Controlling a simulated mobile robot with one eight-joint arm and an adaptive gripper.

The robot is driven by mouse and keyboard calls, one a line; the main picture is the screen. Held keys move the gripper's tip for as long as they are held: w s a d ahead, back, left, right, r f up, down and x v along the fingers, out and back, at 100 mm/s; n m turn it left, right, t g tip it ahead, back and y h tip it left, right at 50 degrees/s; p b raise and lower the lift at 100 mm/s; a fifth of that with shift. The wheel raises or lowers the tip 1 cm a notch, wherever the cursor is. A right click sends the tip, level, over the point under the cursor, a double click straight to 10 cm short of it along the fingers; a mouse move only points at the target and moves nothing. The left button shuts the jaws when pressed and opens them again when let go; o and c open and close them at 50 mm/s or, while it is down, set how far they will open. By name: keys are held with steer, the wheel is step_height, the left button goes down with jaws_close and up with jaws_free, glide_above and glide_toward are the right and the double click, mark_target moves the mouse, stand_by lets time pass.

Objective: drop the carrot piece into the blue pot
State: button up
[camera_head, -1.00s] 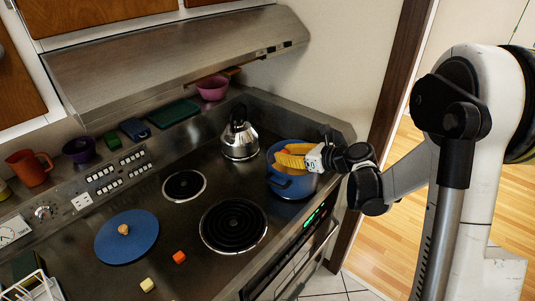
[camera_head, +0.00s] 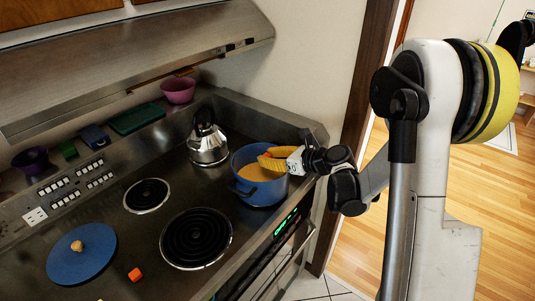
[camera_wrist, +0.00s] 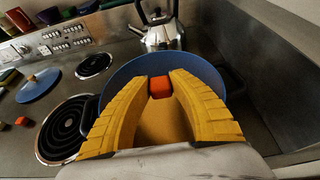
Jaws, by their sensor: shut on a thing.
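My gripper (camera_head: 262,162) has yellow ribbed fingers and is over the blue pot (camera_head: 262,195). In the wrist view my gripper (camera_wrist: 160,86) is shut on a small orange-red carrot piece (camera_wrist: 160,88), held between the fingertips. The carrot piece cannot be made out in the head view. The blue pot also shows in the wrist view (camera_wrist: 205,72), its rim around the fingertips. An orange-yellow filling shows inside it, and the fingers hide part of the opening.
A steel kettle (camera_head: 208,145) stands close behind the pot. A coil burner (camera_head: 196,238) lies to its left. Another orange cube (camera_head: 135,274) lies on the hob near a blue round board (camera_head: 80,257) with a small brown lump (camera_head: 78,246). A pink bowl (camera_head: 178,90) stands on the back ledge.

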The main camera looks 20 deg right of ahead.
steer(key=shift+f, duration=0.35)
steer(key=o, duration=0.9)
steer(key=shift+c, duration=0.2)
steer(key=v, duration=1.2)
